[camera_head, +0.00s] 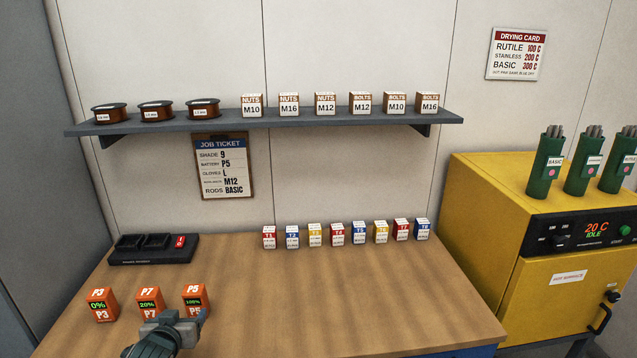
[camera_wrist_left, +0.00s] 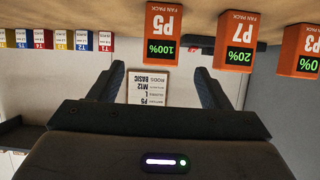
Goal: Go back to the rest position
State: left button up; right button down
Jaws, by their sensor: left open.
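My left gripper (camera_head: 183,322) is low in the head view, at the front left of the wooden bench (camera_head: 320,300). It partly covers the lower parts of the P7 pack (camera_head: 150,299) and the P5 pack (camera_head: 194,292). In the upside-down left wrist view its two fingers (camera_wrist_left: 160,85) are apart with nothing held between them; the job ticket (camera_wrist_left: 150,87) shows in the gap, farther off. The orange P5 pack reads 100% (camera_wrist_left: 164,30), the P7 pack 20% (camera_wrist_left: 236,40) and the P3 pack 0% (camera_head: 102,306). My right gripper is not in view.
A black charger dock (camera_head: 150,258) lies at the bench's back left. Several small labelled boxes (camera_head: 338,236) line the back. A wall shelf (camera_head: 270,120) holds spools and hardware boxes. A yellow oven (camera_head: 487,195) stands at the right. The bench's middle is clear.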

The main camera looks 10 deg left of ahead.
pick_arm(q)
jog(key=s+d+f+m+g+h, duration=0.1)
jog(key=s+d+f+g, duration=0.25)
jog(key=s, duration=0.75)
jog(key=s+d+f+m+g+h, duration=0.1)
jog(key=s+d+f+g, duration=0.25)
jog(key=s, duration=0.65)
jog(key=s+d+f+m+g, duration=0.2)
jog(key=s+d+f, duration=0.25)
jog(key=s, duration=0.65)
notch_tip(320, 180, down, 30)
jog(key=a+g+b, duration=0.1)
jog(key=a+b, duration=0.1)
jog(key=s+a+f+n+g+b, duration=0.1)
jog(key=s+f, duration=1.6)
jog(key=f, duration=0.4)
jog(key=shift+s+a+f+g+b, duration=0.3)
jog(key=shift+s+a+f+b, duration=0.05)
jog(key=shift+f+b, duration=0.05)
